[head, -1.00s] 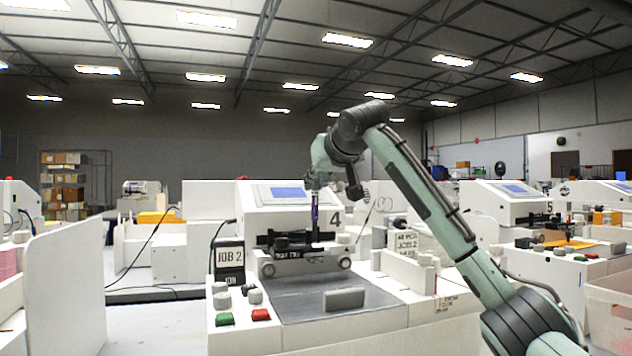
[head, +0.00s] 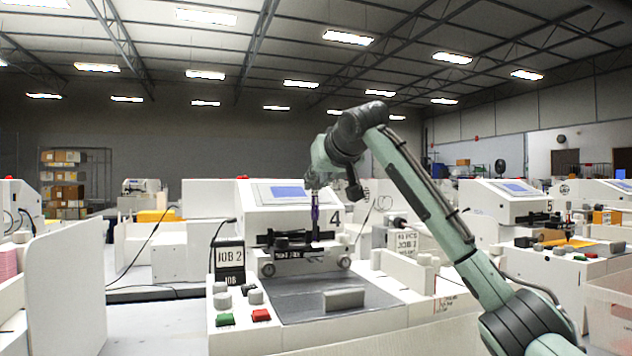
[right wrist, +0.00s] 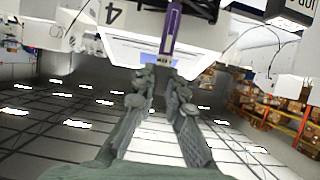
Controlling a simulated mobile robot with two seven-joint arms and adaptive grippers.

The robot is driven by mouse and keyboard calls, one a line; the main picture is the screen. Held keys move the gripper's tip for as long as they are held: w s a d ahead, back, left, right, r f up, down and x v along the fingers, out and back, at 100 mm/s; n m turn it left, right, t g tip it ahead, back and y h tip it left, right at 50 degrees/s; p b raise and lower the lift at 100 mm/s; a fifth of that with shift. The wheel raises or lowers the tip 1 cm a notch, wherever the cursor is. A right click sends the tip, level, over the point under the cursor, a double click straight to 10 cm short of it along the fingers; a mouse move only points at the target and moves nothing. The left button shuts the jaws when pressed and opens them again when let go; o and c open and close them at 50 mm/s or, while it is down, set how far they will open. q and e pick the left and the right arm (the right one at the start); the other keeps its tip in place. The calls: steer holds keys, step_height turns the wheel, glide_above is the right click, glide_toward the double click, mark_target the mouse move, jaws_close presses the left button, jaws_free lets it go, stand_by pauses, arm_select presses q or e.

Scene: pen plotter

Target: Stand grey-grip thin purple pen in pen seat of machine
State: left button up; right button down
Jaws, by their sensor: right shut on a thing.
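My right gripper (head: 314,184) points down in front of the white machine (head: 262,217) marked 4. It is shut on the thin purple pen (head: 315,218), which hangs upright below the fingers. The right wrist view also shows the pen (right wrist: 171,28) reaching away from my right gripper (right wrist: 160,78) toward the machine. The pen's lower end is at the dark carriage (head: 284,240) on the machine's front. I cannot tell whether the tip is inside the pen seat or only in front of it; the seat itself is not clear. The grey grip is not clearly visible. My left gripper is out of view.
A grey bed (head: 300,305) with a grey block (head: 344,299) lies below the carriage. Green (head: 225,319) and red (head: 261,315) buttons and grey knobs are at the front left. A JOB 2 sign (head: 230,256) stands left. A white panel (head: 66,285) stands farther left.

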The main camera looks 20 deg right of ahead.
mark_target(315, 215)
steer(key=shift+f, duration=0.2)
stand_by(0.5)
steer(key=shift+f, duration=0.3)
steer(key=shift+f+b, duration=0.8)
steer(key=shift+f, duration=0.9)
steer(key=shift+f+b, duration=0.9)
steer(key=shift+f, duration=0.35)
steer(key=shift+s+f, duration=0.1)
steer(key=shift+f, duration=0.05)
